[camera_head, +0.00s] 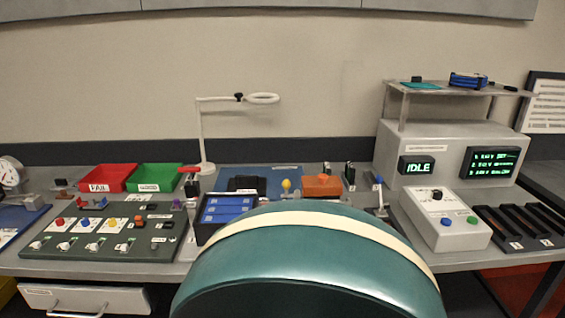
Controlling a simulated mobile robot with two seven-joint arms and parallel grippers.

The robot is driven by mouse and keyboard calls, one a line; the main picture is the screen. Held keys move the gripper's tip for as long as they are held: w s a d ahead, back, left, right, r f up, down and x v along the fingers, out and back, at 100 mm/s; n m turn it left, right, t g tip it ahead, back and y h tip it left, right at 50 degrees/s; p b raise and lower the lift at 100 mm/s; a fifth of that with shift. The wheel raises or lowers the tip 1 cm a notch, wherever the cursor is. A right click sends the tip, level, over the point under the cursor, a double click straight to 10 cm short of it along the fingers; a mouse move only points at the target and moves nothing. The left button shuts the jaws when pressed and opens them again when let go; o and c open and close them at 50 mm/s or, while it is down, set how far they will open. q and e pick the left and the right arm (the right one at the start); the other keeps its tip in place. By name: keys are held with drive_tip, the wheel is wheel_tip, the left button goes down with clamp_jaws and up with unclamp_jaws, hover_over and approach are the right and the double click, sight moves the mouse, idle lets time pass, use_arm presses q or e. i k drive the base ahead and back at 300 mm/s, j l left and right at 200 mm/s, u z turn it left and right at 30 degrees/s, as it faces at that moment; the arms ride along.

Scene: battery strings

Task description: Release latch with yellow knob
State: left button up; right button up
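A yellow knob (287,184) stands up near the middle of the bench, just left of an orange block (322,186) and in front of a blue mat (262,179). The latch parts beneath the knob are too small and partly covered to make out, so I cannot tell the latch's position. Neither of my grippers shows in this view, and nothing is seen touching the knob.
A black case with blue packs (227,208) stands left of the knob. A green control panel (60,246) and red (108,178) and green (155,177) bins lie further left. A grey tester (443,220) stands right. The bench's middle front is hidden.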

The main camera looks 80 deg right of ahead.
sight(286, 184)
drive_tip(key=z, duration=1.75)
drive_tip(key=i+l+z, duration=0.15)
drive_tip(key=l+z, duration=0.25)
drive_tip(key=i+l+z, duration=0.15)
drive_tip(key=l+z, duration=0.3)
drive_tip(key=i+l, duration=0.35)
